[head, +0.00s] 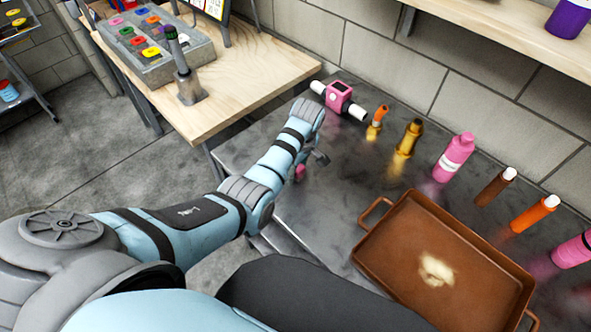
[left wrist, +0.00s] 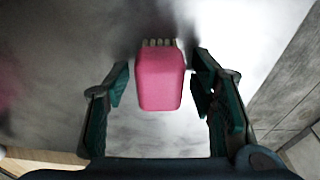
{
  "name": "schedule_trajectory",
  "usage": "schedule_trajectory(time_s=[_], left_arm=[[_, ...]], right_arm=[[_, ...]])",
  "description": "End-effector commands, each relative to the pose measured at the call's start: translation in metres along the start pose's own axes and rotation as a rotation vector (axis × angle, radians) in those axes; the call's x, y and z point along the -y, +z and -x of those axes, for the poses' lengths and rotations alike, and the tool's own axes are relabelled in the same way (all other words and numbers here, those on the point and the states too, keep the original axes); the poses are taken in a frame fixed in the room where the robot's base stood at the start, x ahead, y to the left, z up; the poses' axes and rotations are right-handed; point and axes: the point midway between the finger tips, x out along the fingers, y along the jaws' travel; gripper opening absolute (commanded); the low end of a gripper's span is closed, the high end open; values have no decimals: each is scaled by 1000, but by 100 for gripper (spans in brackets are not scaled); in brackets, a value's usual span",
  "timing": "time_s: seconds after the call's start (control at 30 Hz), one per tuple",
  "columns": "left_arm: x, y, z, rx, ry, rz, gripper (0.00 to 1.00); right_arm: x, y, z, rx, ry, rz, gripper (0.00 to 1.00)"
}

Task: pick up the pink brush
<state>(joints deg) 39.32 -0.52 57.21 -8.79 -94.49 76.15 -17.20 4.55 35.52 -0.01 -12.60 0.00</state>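The pink brush (left wrist: 160,80) is in the middle of the left wrist view, a pink block with a row of pale bristles at its far end. It lies on the dark metal table. In the head view only a small pink part of it (head: 300,172) shows beside my left gripper (head: 309,166). In the left wrist view my left gripper (left wrist: 162,92) is open, with one finger on each side of the brush. A gap shows between each finger and the brush. My right gripper is not in view.
On the metal table stand a pink device with white ends (head: 339,98), a gold bottle (head: 409,138), a pink bottle (head: 454,157) and an orange bottle (head: 534,214). A brown tray (head: 395,285) lies at the right front. A wooden table (head: 235,85) adjoins at the back left.

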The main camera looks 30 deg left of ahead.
Motion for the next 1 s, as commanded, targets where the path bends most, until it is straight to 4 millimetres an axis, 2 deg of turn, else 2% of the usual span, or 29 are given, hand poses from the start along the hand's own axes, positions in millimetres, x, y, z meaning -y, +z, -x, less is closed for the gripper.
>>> schedule_trajectory(time_s=[0.03,0.2,0.27,0.5,0.63,0.77,0.87,1.0], left_arm=[[0,0,0,0,0,0,37],[0,0,0,0,0,0,10],[0,0,0,0,0,0,3],[0,0,2,0,0,0,3],[0,-2,13,0,1,0,3],[-1,-6,39,-1,3,-1,3],[-2,-11,72,-1,6,1,3],[-1,-19,126,0,5,0,3]], right_arm=[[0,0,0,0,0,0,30],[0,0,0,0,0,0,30],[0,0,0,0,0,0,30],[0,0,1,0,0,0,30],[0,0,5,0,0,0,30],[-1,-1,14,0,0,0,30],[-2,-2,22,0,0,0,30],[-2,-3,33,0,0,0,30]])
